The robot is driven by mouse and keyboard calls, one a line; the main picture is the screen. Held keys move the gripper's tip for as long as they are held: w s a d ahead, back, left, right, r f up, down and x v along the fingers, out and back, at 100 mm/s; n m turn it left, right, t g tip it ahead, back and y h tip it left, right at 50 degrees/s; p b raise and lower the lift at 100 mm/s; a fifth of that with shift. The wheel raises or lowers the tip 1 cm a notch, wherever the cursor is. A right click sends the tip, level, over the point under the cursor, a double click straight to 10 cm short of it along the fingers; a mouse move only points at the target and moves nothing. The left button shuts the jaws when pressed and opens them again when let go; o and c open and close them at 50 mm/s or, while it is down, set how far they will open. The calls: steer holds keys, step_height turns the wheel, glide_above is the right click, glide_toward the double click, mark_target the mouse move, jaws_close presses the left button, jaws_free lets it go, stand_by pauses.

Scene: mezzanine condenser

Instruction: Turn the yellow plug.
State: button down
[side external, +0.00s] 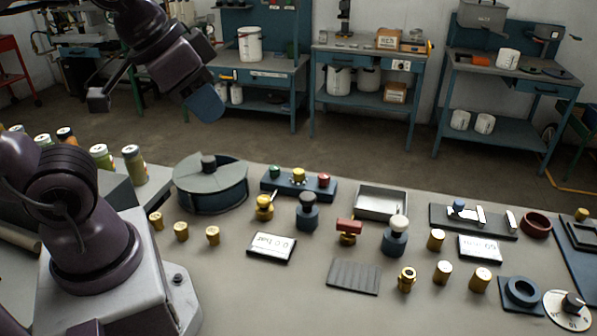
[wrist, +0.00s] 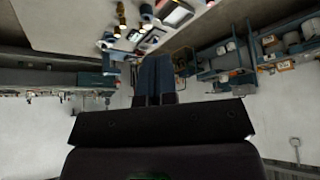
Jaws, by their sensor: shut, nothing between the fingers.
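A small yellow fitting (side external: 264,207) with a short lever on top stands upright on the grey bench, left of a dark blue, grey-topped knob; it looks like the yellow plug, though I cannot be sure. A yellow button (side external: 298,175) sits between a green and a red one on a blue box behind it. My gripper (side external: 206,104) is raised high at the upper left, well away from both. In the wrist view its blue fingers (wrist: 155,62) are together with nothing between them. I cannot pick out the yellow fitting in the wrist view.
A round dark blue drum (side external: 211,187) stands left of the fitting. Brass cylinders (side external: 181,231) and a white-faced display (side external: 272,246) lie in front. A red-handled valve (side external: 348,231) and a metal tray (side external: 381,203) are to the right.

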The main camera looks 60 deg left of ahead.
steer(key=c, duration=1.3)
jaws_free()
steer(key=shift+a+f, duration=0.15)
steer(key=shift+a, duration=0.05)
steer(key=o, duration=0.5)
steer(key=shift+w+a+f+n+g, duration=0.25)
steer(key=shift+w+a+f+g, duration=0.15)
steer(key=shift+f, duration=0.1)
steer(key=shift+w+a+f+n+g, duration=0.25)
steer(key=shift+w+f+g, duration=0.15)
steer(key=shift+f, duration=0.1)
steer(key=shift+c, duration=0.2)
steer(key=n+g, duration=0.2)
steer(key=g, duration=0.2)
glide_toward(300, 170)
step_height(300, 170, down, 10)
steer(key=shift+d+r, duration=0.1)
steer(key=shift+r, duration=0.1)
steer(key=c, duration=0.9)
